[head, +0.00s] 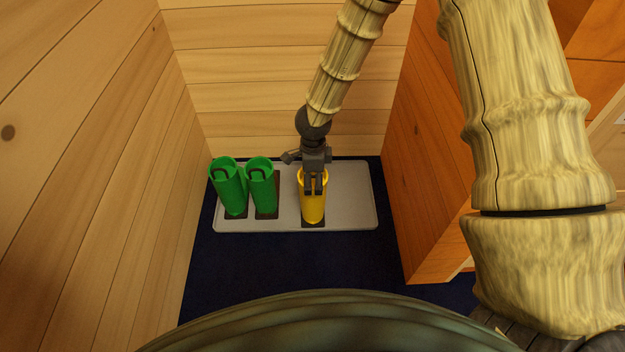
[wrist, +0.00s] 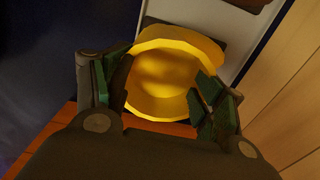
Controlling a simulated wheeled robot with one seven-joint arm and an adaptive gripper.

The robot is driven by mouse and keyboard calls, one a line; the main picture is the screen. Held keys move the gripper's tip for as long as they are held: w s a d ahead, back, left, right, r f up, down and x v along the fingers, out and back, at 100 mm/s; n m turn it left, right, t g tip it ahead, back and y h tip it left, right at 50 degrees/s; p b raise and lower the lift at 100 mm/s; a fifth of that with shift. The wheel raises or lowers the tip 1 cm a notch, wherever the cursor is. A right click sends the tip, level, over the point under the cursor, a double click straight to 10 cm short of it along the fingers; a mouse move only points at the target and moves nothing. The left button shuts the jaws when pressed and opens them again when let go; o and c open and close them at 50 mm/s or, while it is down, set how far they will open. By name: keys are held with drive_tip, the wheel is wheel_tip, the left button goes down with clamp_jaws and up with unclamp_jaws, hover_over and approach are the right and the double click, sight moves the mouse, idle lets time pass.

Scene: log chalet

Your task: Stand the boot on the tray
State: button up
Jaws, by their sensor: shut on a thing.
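The yellow boot (head: 313,206) stands upright on the right half of the grey tray (head: 352,200), over a dark patch. My gripper (head: 315,188) is at the top of the boot and shut on it. In the wrist view, my gripper's fingers (wrist: 160,95) lie on either side of the yellow boot (wrist: 165,75), and I look down into its round opening. The tray (wrist: 195,15) shows beyond it. I cannot tell from these views whether the sole presses fully on the tray.
Two green boots (head: 231,190) (head: 262,190) stand on the tray's left half. Wooden walls (head: 280,60) enclose the back and left, and an orange wooden panel (head: 430,170) stands close on the right. Dark blue floor (head: 290,262) lies clear in front of the tray.

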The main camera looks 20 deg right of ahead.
drive_tip(key=o, duration=1.9)
drive_tip(key=shift+r, duration=0.15)
wheel_tip(320, 180, up, 12)
drive_tip(key=p, duration=1.3)
drive_tip(key=shift+s, duration=0.15)
